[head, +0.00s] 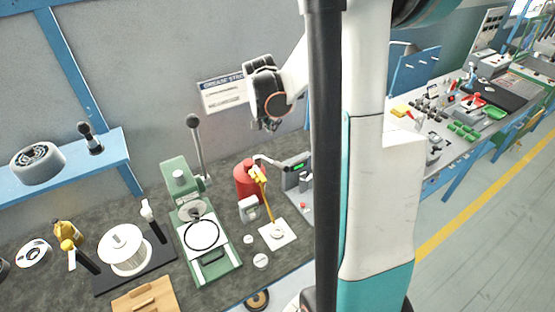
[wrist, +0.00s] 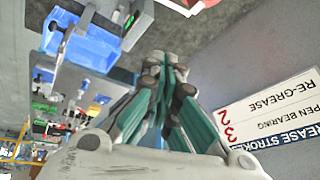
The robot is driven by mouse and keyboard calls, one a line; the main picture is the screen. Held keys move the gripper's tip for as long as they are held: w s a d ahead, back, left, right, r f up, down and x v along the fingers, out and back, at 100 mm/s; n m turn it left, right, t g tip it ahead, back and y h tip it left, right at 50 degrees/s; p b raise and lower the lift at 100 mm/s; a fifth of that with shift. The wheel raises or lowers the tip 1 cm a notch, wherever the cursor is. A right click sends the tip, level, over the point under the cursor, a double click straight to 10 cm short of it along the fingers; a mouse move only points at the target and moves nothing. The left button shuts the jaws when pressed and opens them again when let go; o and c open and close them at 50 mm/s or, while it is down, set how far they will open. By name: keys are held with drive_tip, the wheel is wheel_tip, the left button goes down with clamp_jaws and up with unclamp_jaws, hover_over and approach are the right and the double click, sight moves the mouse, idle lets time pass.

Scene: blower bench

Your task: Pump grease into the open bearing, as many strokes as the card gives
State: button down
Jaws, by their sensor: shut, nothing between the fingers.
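My gripper (head: 268,125) is raised above the bench in front of the wall card, its fingers shut and empty; the wrist view shows the closed fingertips (wrist: 170,62). The grease-strokes card (head: 222,95) is on the wall; in the wrist view (wrist: 275,118) a 3 lines up with the "...PEN BEARING" row and a 2 with the "RE-GREASE" row. A red grease container (head: 243,183) stands on the bench below my gripper. A yellow handle or tube (head: 265,196) slants from its top toward a small ring-shaped bearing (head: 277,232) on a white pad (head: 289,240).
A green press (head: 176,180) with a tall lever stands left of the container. A grey device with a green display (head: 290,178) stands right of it.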

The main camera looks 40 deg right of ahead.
drive_tip(key=b, duration=0.4)
hover_over(274, 163)
drive_tip(key=d, duration=0.2)
drive_tip(key=f, duration=0.7)
drive_tip(key=shift+s+a, duration=0.25)
drive_tip(key=shift+s, duration=0.05)
drive_tip(key=shift+s+a+f+b, duration=0.1)
drive_tip(key=shift+s+f+b, duration=0.2)
drive_tip(key=shift+f+b, duration=0.25)
drive_tip(key=shift+s+f+b, duration=0.2)
drive_tip(key=shift+f+b, duration=0.1)
drive_tip(key=shift+b, duration=0.15)
